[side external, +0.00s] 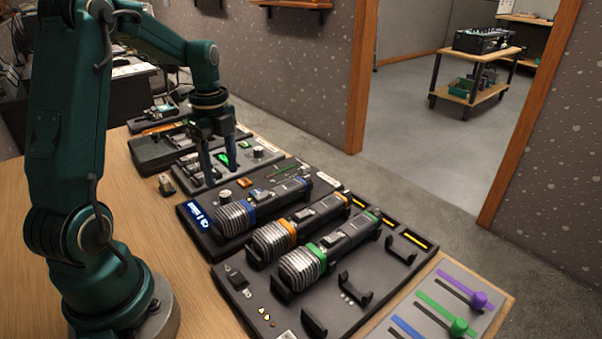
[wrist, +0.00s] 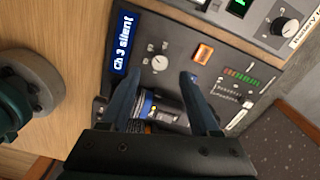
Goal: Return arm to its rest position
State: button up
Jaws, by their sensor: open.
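My gripper (side external: 221,172) hangs pointing down over the row of dark panels, at the near edge of a grey panel with a green display (side external: 222,157). Its two fingers are apart with nothing held between them. In the wrist view my gripper (wrist: 161,82) shows both fingers spread over the microphone panel. A blue-banded microphone (wrist: 160,112) shows between and below them. A small screen (wrist: 123,44) reads "Ch 3 silent". I cannot tell how high the fingertips are above the panels.
Three handheld microphones with blue (side external: 262,210), orange (side external: 297,229) and green (side external: 328,250) bands lie in a dark rack. A fader panel with purple (side external: 478,298) and green (side external: 460,326) knobs sits at front right. Bare wooden table (side external: 188,232) lies left of the panels.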

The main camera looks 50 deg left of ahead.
jog(key=shift+w+d+r, duration=0.1)
jog(key=shift+w+d, duration=0.05)
jog(key=shift+d, duration=0.05)
jog(key=d+r+t+y, duration=0.1)
jog(key=d+r+t, duration=0.2)
jog(key=d+r, duration=0.6)
jog(key=s+d+f+n+t+h, duration=0.1)
jog(key=s+d+n+t, duration=0.1)
jog(key=s+d+n, duration=0.7)
jog(key=shift+s+d+f+n+t, duration=0.2)
jog(key=shift+f+n+t, duration=0.15)
jog(key=shift+n, duration=2.65)
